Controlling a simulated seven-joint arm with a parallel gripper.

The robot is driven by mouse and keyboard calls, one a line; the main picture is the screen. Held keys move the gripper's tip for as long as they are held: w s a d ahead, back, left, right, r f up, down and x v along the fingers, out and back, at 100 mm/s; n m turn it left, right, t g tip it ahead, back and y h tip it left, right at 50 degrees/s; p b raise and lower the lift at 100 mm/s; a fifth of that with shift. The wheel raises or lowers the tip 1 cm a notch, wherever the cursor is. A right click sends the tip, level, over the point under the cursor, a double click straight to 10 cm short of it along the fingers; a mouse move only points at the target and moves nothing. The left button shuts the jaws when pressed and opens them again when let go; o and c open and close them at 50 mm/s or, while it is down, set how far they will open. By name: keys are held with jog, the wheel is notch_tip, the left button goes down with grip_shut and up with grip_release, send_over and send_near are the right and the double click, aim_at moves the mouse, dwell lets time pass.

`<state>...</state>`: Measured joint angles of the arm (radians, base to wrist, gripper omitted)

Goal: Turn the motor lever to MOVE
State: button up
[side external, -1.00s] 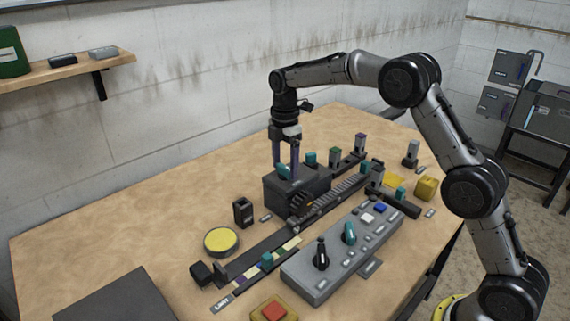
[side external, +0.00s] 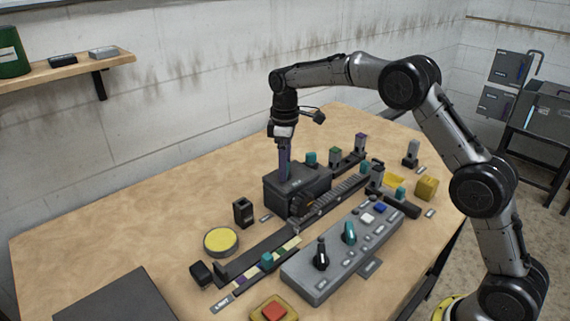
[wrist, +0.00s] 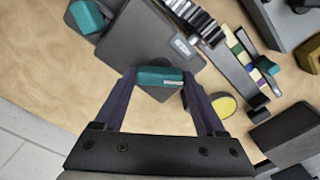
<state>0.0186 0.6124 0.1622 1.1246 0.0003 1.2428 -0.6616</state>
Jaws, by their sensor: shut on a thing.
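In the side view, the fingers mostly hide the handle. The lettering is too small to read, so I cannot tell which position the lever marks.
A teal block (side external: 311,158) stands by the box's far edge. A geared rail (side external: 338,188) runs along the box. A grey panel (side external: 300,279) with a black knob (side external: 321,255) and a teal knob (side external: 349,233) lies in front. The table's left side is mostly clear.

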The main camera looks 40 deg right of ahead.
jog(key=m, duration=0.3)
jog(key=shift+r+m, duration=0.1)
jog(key=shift+m, duration=2)
jog(key=o, duration=1.3)
jog(key=shift+r, duration=6.85)
